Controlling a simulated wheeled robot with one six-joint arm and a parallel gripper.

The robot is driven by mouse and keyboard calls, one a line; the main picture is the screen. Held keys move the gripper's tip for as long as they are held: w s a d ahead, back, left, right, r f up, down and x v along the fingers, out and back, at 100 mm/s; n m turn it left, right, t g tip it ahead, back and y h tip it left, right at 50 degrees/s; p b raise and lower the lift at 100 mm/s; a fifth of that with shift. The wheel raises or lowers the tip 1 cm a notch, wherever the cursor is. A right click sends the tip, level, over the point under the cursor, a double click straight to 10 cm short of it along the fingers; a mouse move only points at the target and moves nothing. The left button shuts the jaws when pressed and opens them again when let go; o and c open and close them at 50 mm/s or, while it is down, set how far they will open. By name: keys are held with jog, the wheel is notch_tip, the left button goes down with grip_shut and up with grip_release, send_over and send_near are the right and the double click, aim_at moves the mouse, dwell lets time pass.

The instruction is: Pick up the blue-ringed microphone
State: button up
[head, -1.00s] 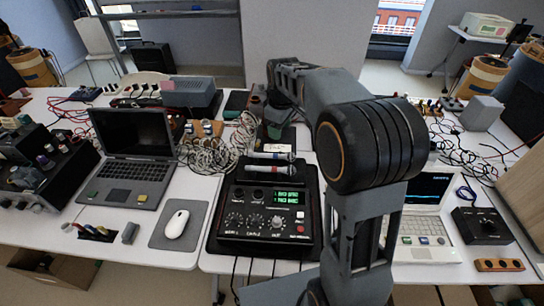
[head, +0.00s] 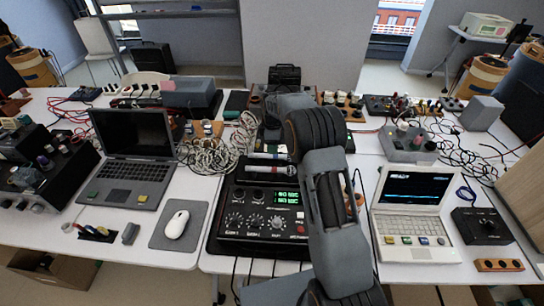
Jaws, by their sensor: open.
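Two grey microphones lie side by side across the back of the black mixer (head: 225,245). The farther microphone (head: 266,156) seems to carry the bluish ring, and the nearer microphone (head: 264,175) a reddish one; the rings are too small to be sure. Their right ends come close to my arm in the picture. My gripper (head: 271,130) is open, just behind the microphones and apart from them as far as I can see. Its fingers are small, dark and partly hidden by my forearm.
An open laptop (head: 137,170) and a white mouse (head: 177,224) on a grey pad stand at left. A small white laptop (head: 412,215) and a black box (head: 482,226) stand at right. A tangle of cable (head: 215,155) lies left of the microphones.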

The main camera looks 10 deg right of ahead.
aim_at(272, 156)
jog(key=shift+s+a+f+p, duration=0.1)
jog(key=shift+f+p, duration=0.45)
jog(key=shift+f, duration=2.35)
jog(key=shift+c, duration=0.3)
grip_shut()
